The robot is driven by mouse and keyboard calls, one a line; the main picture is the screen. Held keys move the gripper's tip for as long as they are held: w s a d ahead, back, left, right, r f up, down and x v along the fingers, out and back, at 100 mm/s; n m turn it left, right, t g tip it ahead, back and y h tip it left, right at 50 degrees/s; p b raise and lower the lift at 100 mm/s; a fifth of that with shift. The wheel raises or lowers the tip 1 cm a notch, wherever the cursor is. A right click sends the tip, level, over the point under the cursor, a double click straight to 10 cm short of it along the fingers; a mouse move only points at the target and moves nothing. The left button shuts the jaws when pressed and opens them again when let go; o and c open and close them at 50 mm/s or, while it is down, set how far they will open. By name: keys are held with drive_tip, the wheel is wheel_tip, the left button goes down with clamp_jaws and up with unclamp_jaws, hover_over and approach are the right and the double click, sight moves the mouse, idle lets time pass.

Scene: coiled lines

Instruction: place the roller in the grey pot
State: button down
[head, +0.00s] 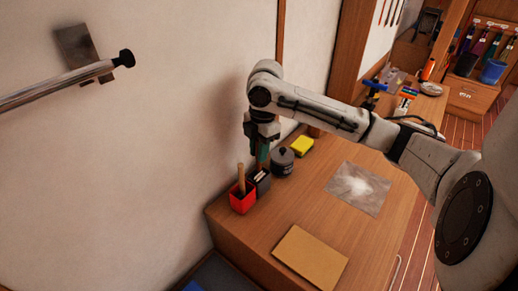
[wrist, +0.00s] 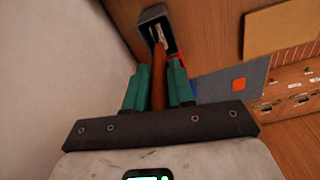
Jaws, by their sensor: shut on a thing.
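My gripper (wrist: 159,82) is shut on the roller's orange-brown handle (wrist: 158,78), between two teal fingers. In the head view my gripper (head: 262,153) is directly above the dark grey pot (head: 262,186), close to the wall. The grey pot also shows in the wrist view (wrist: 152,14), where the handle runs toward its square mouth. The roller's far end appears at or inside that mouth, with small pale metallic parts there; how deep it sits I cannot tell. In the head view the fingers hide most of the roller.
A red pot (head: 242,204) holding a wooden stick stands beside the grey pot. A dark round lidded jar (head: 283,163) and a yellow sponge (head: 302,146) are just beyond. A grey sheet (head: 358,188) and a tan board (head: 311,258) lie on the wooden worktop (head: 270,225).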

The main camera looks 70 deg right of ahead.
drive_tip(key=shift+f, duration=0.1)
drive_tip(key=shift+f+b, duration=0.3)
drive_tip(key=shift+f, duration=0.2)
drive_tip(key=c, duration=1)
unclamp_jaws()
drive_tip(key=shift+o, duration=0.2)
wheel_tip(320, 180, up, 13)
drive_tip(key=d, duration=0.1)
drive_tip(key=shift+s+b, duration=0.3)
drive_tip(key=shift+b, duration=0.05)
drive_tip(key=shift+d, duration=0.1)
